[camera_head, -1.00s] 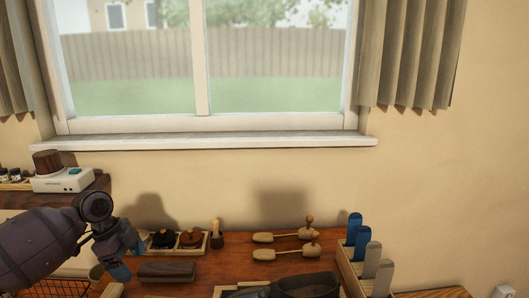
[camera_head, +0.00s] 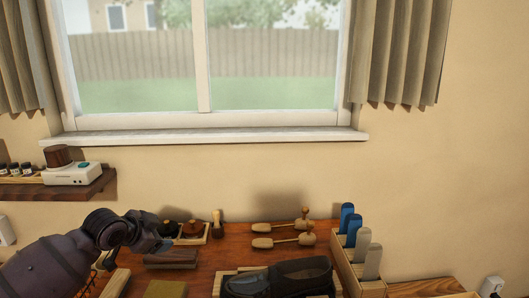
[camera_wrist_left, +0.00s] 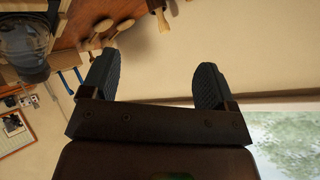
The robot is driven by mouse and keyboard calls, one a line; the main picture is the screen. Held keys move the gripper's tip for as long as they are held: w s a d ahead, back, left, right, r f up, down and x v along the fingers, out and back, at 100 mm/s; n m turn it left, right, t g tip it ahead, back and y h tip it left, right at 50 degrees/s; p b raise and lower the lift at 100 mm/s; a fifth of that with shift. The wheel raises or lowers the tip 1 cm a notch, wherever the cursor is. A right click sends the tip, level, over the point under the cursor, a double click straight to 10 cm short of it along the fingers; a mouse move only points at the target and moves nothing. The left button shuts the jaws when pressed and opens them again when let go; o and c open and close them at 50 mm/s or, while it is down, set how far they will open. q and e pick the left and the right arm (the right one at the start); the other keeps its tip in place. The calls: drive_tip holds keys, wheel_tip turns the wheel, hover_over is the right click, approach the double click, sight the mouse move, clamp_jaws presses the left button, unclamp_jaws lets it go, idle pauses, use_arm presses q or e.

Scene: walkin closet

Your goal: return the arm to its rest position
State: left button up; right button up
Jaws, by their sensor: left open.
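My left arm comes in from the lower left in the head view. Its gripper (camera_head: 164,246) is above the left part of the wooden bench, in front of the small tray of round pots. In the left wrist view the two dark fingers of the left gripper (camera_wrist_left: 155,85) are spread wide apart with nothing between them. Beyond them show the wall and the bench edge. My right gripper is in neither view.
The wooden bench (camera_head: 245,242) holds a dark shoe (camera_head: 285,277), wooden shoe trees (camera_head: 285,242), a box with blue and grey upright handles (camera_head: 345,262), and a brown block (camera_head: 170,258). A shelf (camera_head: 60,190) with a white device (camera_head: 73,174) is at left.

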use_arm(q)
drive_tip(key=s+d+f+n+t, duration=0.1)
drive_tip(key=s+f, duration=0.2)
drive_tip(key=s, duration=0.1)
drive_tip(key=s+d+f+n+t, duration=0.1)
drive_tip(key=s+f+n+t, duration=0.1)
drive_tip(key=s+f, duration=0.1)
drive_tip(key=s+d+f+n+t, duration=0.1)
drive_tip(key=s+f, duration=0.2)
drive_tip(key=s, duration=0.1)
drive_tip(key=shift+s+d+f+n+t, duration=0.25)
drive_tip(key=shift+s+f+n+t, duration=0.05)
drive_tip(key=shift+f+n, duration=0.1)
drive_tip(key=s+a+f+n+g+y, duration=0.1)
drive_tip(key=s+f+n+y, duration=0.1)
drive_tip(key=s+f, duration=0.5)
drive_tip(key=s+a+f+n+g+y, duration=0.1)
drive_tip(key=s+f, duration=0.7)
drive_tip(key=s, duration=0.9)
drive_tip(key=shift+a+n+g+y, duration=0.4)
drive_tip(key=shift+a+n+y, duration=0.15)
drive_tip(key=shift+n, duration=0.65)
drive_tip(key=shift+s+f, duration=0.1)
